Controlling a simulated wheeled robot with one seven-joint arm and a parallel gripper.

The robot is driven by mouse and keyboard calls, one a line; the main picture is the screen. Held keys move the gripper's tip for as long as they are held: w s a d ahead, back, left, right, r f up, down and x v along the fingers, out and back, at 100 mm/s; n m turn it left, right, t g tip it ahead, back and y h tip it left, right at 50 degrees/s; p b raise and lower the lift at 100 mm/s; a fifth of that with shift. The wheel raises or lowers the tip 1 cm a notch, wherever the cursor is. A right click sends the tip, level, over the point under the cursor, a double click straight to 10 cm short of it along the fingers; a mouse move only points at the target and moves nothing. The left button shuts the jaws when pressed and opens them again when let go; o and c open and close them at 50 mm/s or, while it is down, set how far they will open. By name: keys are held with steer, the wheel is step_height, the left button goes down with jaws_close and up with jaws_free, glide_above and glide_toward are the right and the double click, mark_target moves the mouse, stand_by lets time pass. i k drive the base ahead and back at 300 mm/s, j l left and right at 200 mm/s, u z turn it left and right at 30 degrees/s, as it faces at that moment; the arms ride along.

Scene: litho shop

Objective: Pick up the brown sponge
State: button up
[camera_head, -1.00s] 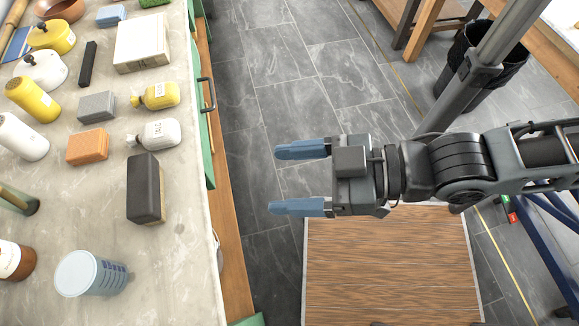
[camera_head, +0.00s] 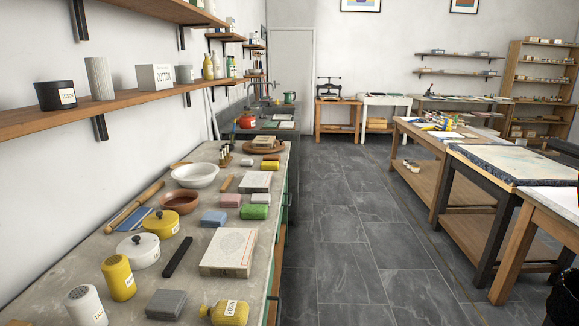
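I cannot pick out a brown sponge for certain. Sponge-like blocks lie on the long counter (camera_head: 115,255) at left: a grey block (camera_head: 166,304) near the front, a blue block (camera_head: 214,218) and a pink block (camera_head: 230,200) farther back. A small reddish-brown block (camera_head: 270,158) lies far back on the counter, too small to identify. The orange-brown block from the earlier view is outside this one.
A boxed white block (camera_head: 229,252), a dark bar (camera_head: 178,257), a yellow pot (camera_head: 161,225), a white pot (camera_head: 138,251) and several bottles crowd the counter. A shelf (camera_head: 130,113) hangs above. The floor aisle (camera_head: 345,235) is clear; tables (camera_head: 500,185) stand at right.

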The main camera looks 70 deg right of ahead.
mark_target(267, 157)
steer(key=z, duration=1.5)
